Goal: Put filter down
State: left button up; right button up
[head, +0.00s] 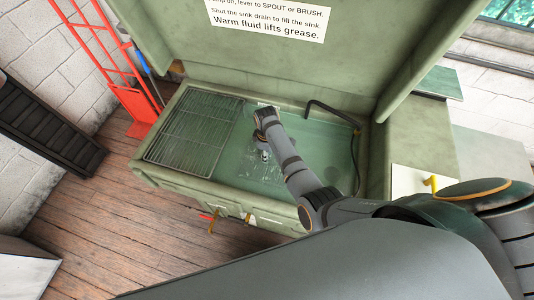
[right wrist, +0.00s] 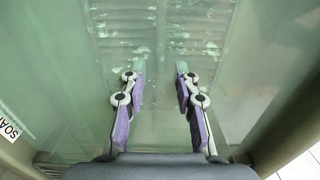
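My right gripper (head: 264,155) is over the green wash sink (head: 320,150), pointing down at the water. In the right wrist view my right gripper (right wrist: 160,68) has its two purple-padded fingers apart, with nothing visible between them. Its fingertips are at or in the cloudy green water; I cannot tell how deep. Pale flecks float around the tips. A faint ribbed shape (right wrist: 155,18) shows beyond the fingers; I cannot tell whether it is a filter under the water or a reflection. No filter is clearly seen in the head view. My left gripper is not in view.
A wire rack (head: 195,130) covers the left part of the sink. A dark bent spout (head: 335,113) and hose stand at the right rear. The raised lid (head: 270,65) closes off the back. A red hand truck (head: 115,65) stands left.

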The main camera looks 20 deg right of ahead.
notch_tip(320, 180, up, 11)
jog(key=p, duration=0.9)
jog(key=shift+f, duration=0.15)
